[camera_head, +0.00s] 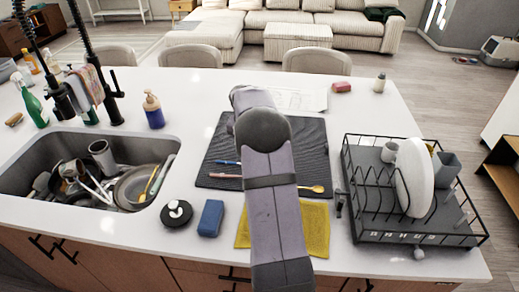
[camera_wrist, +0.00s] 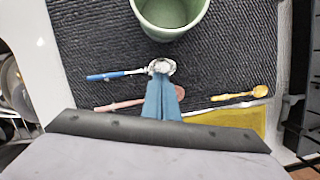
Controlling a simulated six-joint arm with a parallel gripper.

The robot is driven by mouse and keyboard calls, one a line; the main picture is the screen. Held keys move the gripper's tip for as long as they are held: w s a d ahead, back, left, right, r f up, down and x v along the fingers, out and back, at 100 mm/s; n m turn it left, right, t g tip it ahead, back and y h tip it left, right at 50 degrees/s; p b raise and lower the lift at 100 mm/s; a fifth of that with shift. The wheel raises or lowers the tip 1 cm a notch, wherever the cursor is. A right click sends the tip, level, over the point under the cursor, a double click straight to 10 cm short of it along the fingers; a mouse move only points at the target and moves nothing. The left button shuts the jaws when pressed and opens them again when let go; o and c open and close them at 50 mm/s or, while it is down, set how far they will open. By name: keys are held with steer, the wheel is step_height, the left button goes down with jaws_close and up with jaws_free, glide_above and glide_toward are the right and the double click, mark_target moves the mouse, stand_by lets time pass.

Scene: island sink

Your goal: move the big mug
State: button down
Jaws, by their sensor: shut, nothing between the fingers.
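A pale green mug (camera_wrist: 170,12) stands on the dark ribbed mat (camera_wrist: 90,30) at the top of the wrist view, cut off by the frame edge. Its inside looks empty. In the head view my arm hides it. My gripper (camera_wrist: 162,84) shows as blue fingers closed together, empty, pointing toward the mug with a gap between them. The tips appear over or beside the bowl of a blue-handled spoon (camera_wrist: 118,74); their height is unclear. In the head view my gripper is hidden behind my arm.
A pink spoon (camera_wrist: 122,104) and a wooden spoon (camera_wrist: 240,95) lie on the mat near a yellow cloth (camera_head: 315,228). A dish rack (camera_head: 415,238) with plates and cups stands right. A sink (camera_head: 150,143) full of dishes is left. A blue sponge (camera_head: 211,218) lies between.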

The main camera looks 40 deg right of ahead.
steer(key=p+x, duration=0.1)
steer(key=x, duration=0.2)
steer(key=shift+s+f, duration=0.1)
steer(key=shift+f, duration=0.15)
steer(key=shift+w+d+p, duration=0.55)
steer(key=shift+d+p, duration=0.1)
steer(key=shift+d, duration=0.3)
steer(key=shift+w+d+f+p, duration=0.1)
steer(key=shift+w+d+p, duration=0.15)
steer(key=shift+d, duration=0.2)
steer(key=shift+w+d+f+p, duration=0.1)
steer(key=shift+w+d+p, duration=0.15)
steer(key=shift+d, duration=0.2)
steer(key=shift+w+d+r+p, duration=0.1)
steer(key=shift+w+d+p, duration=0.2)
steer(key=shift+d, duration=0.35)
steer(key=shift+w+d+p, duration=0.2)
steer(key=shift+w+d, duration=0.1)
steer(key=shift+d, duration=0.35)
steer(key=shift+s+a, duration=0.3)
steer(key=shift+a, duration=0.35)
steer(key=shift+s+a, duration=0.3)
steer(key=shift+a, duration=0.3)
steer(key=shift+s+a, duration=0.3)
steer(key=shift+a, duration=0.25)
steer(key=b+v, duration=0.4)
steer(key=v, duration=0.6)
